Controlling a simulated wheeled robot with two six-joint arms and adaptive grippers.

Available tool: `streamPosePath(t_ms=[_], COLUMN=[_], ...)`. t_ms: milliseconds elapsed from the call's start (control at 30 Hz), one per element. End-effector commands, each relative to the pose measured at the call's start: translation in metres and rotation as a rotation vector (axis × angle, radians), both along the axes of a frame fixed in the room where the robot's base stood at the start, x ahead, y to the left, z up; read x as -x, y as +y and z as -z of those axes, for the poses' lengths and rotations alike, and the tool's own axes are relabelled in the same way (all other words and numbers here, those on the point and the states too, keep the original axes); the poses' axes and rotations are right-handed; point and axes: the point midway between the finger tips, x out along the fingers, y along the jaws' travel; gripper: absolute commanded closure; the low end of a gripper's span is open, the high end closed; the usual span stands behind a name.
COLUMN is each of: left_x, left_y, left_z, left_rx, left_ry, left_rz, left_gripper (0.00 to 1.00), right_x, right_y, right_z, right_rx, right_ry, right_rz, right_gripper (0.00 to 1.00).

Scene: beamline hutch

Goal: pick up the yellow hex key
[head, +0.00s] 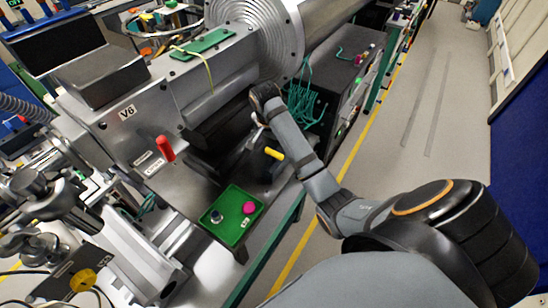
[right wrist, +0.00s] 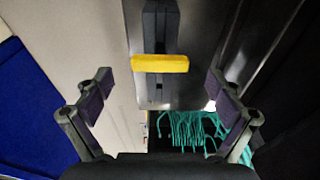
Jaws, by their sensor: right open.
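The yellow hex key shows as a short yellow bar (head: 274,153) low beside the dark metal bench parts in the head view. In the right wrist view the yellow hex key (right wrist: 160,63) lies crosswise in front of a dark upright block, near the middle. My right gripper (right wrist: 159,79) is open, with one finger on each side of the yellow bar and clear gaps to both. Nothing is held. In the head view this gripper is dark against dark parts and hard to make out. My left gripper is not in view.
A green tray (head: 232,239) with a magenta knob (head: 249,208) and a dark knob (head: 217,216) sits nearer me. A red handle (head: 165,148) stands up at left. Teal cables (head: 303,105) hang behind my right forearm. The floor aisle (head: 425,120) at right is clear.

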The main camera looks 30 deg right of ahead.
Motion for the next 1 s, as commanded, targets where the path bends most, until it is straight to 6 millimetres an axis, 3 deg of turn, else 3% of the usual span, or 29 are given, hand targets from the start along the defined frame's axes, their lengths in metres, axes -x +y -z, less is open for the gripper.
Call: streamPosePath(t_ms=[267,433,600,1000], left_x=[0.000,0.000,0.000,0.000], left_y=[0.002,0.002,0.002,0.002], left_z=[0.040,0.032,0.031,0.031], left_rx=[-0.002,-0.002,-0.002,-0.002], left_ry=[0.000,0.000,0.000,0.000], left_rz=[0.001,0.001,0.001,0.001], left_gripper=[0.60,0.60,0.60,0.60], right_x=[-0.003,-0.004,-0.004,-0.004], right_y=[-0.004,-0.007,-0.007,-0.007], right_z=[0.038,0.050,0.050,0.050], right_rx=[0.000,0.000,0.000,0.000], right_ry=[0.001,0.002,0.001,0.001], right_rz=[0.000,0.000,-0.001,-0.001], right_gripper=[0.06,0.06,0.06,0.60])
